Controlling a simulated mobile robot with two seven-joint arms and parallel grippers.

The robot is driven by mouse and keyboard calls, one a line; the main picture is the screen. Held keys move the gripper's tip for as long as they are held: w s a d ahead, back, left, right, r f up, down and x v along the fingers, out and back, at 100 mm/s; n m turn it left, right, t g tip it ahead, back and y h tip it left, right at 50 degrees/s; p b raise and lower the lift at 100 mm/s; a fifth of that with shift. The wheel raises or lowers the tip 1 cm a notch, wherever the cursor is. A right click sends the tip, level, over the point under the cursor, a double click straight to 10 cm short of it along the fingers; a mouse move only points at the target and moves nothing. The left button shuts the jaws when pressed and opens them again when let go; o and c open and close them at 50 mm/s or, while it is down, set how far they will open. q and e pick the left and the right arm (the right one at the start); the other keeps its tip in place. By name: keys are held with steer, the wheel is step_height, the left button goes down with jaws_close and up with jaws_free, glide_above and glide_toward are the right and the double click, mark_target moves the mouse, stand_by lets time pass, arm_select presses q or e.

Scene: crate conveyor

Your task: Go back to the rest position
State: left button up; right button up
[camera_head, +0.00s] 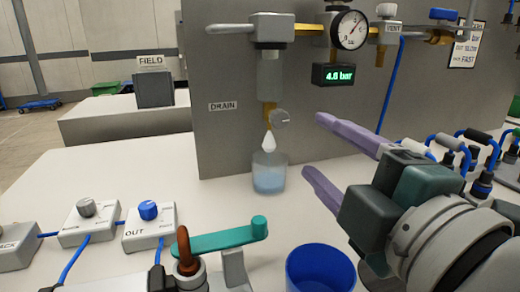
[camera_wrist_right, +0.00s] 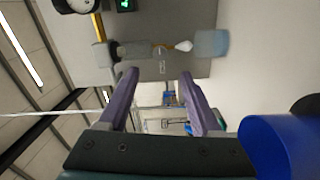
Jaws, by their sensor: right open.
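My right gripper (camera_head: 312,145) reaches in from the right with its two purple fingers apart and nothing between them. It is in front of the grey panel (camera_head: 230,150), to the right of the drain outlet, and apart from it. In the right wrist view the fingers (camera_wrist_right: 159,73) are also spread and empty. A clear jar (camera_head: 269,178) with pale blue liquid stands on the white table below the drain knob (camera_head: 281,118), with a white drop shape above it. The jar also shows in the wrist view (camera_wrist_right: 211,43). My left gripper is not in view.
A blue cup (camera_head: 320,268) stands below the right gripper. A teal lever (camera_head: 222,238) is at the front middle. Blue-handled fittings (camera_head: 450,142) stand at right. Box modules with knobs (camera_head: 148,222) sit at left. A gauge (camera_head: 349,30) and a 4.8 bar display (camera_head: 333,75) hang above.

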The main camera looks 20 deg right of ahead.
steer(key=s+d+r+m+g+h+p, duration=0.3)
steer(key=s+d+m+g+p, duration=0.3)
steer(key=m+p, duration=0.4)
steer(key=s+a+r+m+g+y+p, duration=0.1)
steer(key=s+a+r+m+g+p, duration=0.1)
steer(key=s+g+p, duration=0.35)
steer(key=s+a+r+m+g+y+p, duration=0.1)
steer(key=s+a+m+g+y+p, duration=0.15)
steer(key=s+p, duration=0.5)
step_height(320, 180, up, 36)
steer(key=d+p, duration=0.1)
steer(key=p, duration=3.3)
steer(key=shift+s+f+h, duration=0.2)
steer(key=shift+s+h, duration=0.2)
steer(key=shift+h, duration=0.05)
steer(key=shift+d, duration=0.1)
